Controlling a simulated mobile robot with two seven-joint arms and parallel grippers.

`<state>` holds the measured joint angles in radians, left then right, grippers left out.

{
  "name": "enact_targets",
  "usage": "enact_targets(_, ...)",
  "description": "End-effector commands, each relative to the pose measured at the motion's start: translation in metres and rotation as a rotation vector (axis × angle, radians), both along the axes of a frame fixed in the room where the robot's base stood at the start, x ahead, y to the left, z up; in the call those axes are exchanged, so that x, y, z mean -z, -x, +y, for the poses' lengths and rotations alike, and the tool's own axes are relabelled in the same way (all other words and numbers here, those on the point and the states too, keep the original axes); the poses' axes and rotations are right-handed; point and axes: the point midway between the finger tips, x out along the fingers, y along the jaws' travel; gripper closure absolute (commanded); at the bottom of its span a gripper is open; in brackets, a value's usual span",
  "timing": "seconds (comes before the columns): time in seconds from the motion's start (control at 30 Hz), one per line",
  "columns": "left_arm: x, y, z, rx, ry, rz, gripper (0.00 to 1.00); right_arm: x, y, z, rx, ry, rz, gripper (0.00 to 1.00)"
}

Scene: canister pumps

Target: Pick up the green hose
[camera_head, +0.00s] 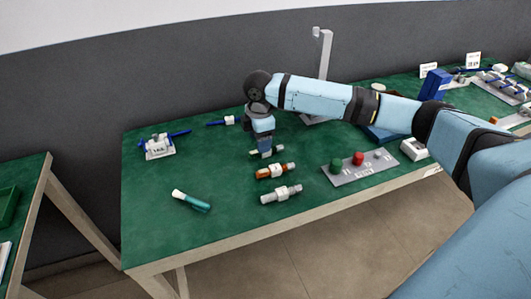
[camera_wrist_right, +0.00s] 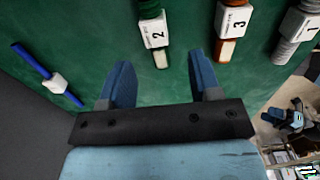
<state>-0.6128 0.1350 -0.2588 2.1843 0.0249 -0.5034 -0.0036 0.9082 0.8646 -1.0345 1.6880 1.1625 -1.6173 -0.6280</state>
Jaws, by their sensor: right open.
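The green hose (camera_wrist_right: 151,10) bears a white collar marked 2 and has a pale end; it lies on the green table. In the head view, the hose (camera_head: 267,153) is partly hidden below my right gripper (camera_head: 263,142). In the right wrist view, my right gripper (camera_wrist_right: 161,76) is open and empty. Its two blue fingers are spread apart, with the hose's pale end in line with the gap between them. I cannot tell the height of the fingers above the table. My left gripper is not in view.
An orange hose marked 3 (camera_head: 264,173) and a grey hose marked 1 (camera_head: 270,197) lie close by in a row. A block with green and red knobs (camera_head: 365,172) stands to the right. A teal, white-ended item (camera_head: 196,203) lies front left; table around it is clear.

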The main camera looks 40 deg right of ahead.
Motion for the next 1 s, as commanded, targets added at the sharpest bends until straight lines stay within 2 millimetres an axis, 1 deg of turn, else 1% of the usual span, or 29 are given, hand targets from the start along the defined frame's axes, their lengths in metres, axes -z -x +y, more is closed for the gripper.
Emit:
enact_targets(0.03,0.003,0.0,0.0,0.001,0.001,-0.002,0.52,0.008,0.0,-0.001,0.001,0.001,0.002,0.43)
enact_targets(0.2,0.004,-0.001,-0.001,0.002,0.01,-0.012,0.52,0.035,-0.001,-0.004,0.0,0.001,0.003,0.43)
enact_targets(0.3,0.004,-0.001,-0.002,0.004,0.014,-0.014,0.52,0.045,-0.001,-0.004,0.0,0.0,0.002,0.43)
enact_targets(0.53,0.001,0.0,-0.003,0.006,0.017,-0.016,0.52,0.047,-0.001,-0.004,0.0,0.001,0.001,0.43)
enact_targets(0.57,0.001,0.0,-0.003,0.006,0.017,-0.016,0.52,0.046,-0.001,-0.004,0.0,0.001,0.001,0.47)
enact_targets(0.6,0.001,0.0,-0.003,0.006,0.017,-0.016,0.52,0.046,-0.001,-0.004,0.0,0.001,0.001,0.56)
enact_targets(0.77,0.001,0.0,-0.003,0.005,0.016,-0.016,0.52,0.046,-0.001,-0.004,0.0,0.001,0.001,0.93)
enact_targets(0.8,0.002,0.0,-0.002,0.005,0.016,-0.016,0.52,0.046,-0.001,-0.004,0.0,0.001,0.0,0.96)
enact_targets(1.0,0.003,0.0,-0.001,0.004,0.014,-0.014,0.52,0.046,-0.001,-0.004,0.0,0.001,0.0,0.96)
